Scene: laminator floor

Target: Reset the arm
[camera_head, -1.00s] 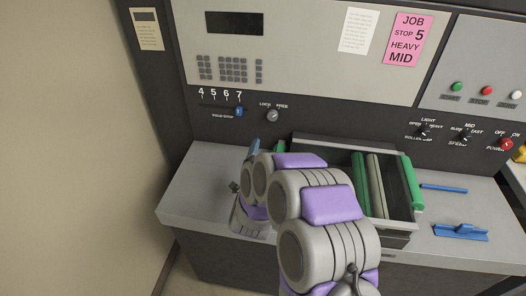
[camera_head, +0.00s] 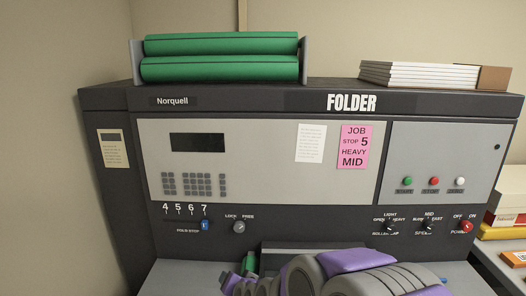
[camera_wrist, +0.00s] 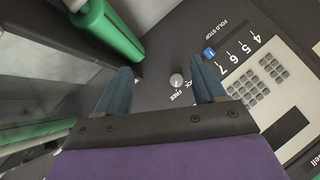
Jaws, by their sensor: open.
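My gripper (camera_wrist: 163,92) shows in the wrist view with its two blue fingers apart and nothing between them. Beyond the fingers lies the machine's dark panel, with the lock/free knob (camera_wrist: 177,80) showing between them and the blue fold stop slider (camera_wrist: 208,53) above the right finger. In the head view my arm, grey with purple pads, crosses the bottom edge in front of the folder (camera_head: 351,103). The fingertips cannot be made out there.
Green rollers (camera_head: 220,68) and a paper stack (camera_head: 420,75) lie on top of the folder. A pink job card (camera_head: 354,147) reads stop 5, heavy, mid. Green, red and white buttons are at right, above the red power knob (camera_head: 467,226). A wall stands close at left.

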